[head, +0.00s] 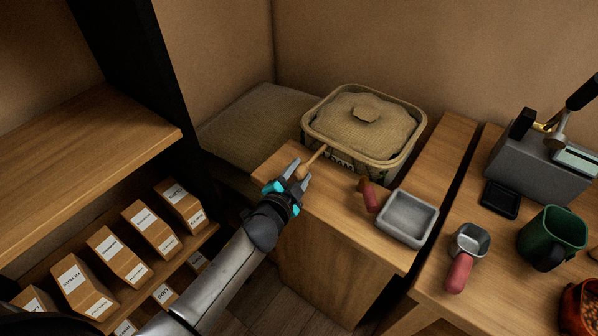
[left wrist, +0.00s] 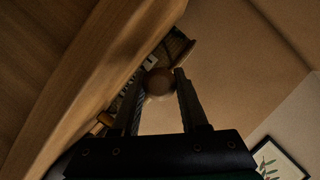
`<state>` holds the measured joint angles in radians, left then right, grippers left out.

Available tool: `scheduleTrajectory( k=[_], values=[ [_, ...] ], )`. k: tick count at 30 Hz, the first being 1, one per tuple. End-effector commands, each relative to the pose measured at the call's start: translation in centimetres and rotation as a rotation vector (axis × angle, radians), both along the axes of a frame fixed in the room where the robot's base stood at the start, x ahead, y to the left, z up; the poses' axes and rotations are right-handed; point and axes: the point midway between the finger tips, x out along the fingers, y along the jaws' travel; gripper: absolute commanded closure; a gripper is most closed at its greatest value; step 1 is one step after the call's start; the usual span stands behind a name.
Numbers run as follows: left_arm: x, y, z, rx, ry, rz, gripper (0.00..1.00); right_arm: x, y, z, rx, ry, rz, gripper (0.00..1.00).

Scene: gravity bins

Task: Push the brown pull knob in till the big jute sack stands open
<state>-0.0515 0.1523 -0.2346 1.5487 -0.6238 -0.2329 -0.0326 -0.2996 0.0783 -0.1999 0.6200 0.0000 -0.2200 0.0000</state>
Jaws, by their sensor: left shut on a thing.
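The big jute sack (head: 350,129) sits in a rimmed bin on the wooden counter. Its top is covered by bulging cloth with a small raised flap in the middle, and no opening shows. The brown pull knob (head: 301,171) is on a thin rod that sticks out from the bin's front. My left gripper (head: 293,174) is shut on the knob, in front of the bin. In the left wrist view the round knob (left wrist: 160,83) sits between the two fingers. My right gripper is not in view.
Another scoop (head: 459,269), a green mug (head: 553,236) and a grey machine (head: 537,165) stand further right. Shelves with labelled boxes (head: 117,256) are at left.

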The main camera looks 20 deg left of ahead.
Motion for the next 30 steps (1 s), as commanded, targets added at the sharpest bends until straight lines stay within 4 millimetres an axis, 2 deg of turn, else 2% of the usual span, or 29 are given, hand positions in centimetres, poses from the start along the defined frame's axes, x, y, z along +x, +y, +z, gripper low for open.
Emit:
scheduleTrajectory(
  k=[26,30],
  values=[
    [-0.06,-0.03,-0.12,0.0,0.002,-0.001,1.0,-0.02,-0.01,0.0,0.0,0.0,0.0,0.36],
    [0.55,-0.27,-0.09,-0.001,0.001,0.0,1.0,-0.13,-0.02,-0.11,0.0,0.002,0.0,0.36]
  ],
)
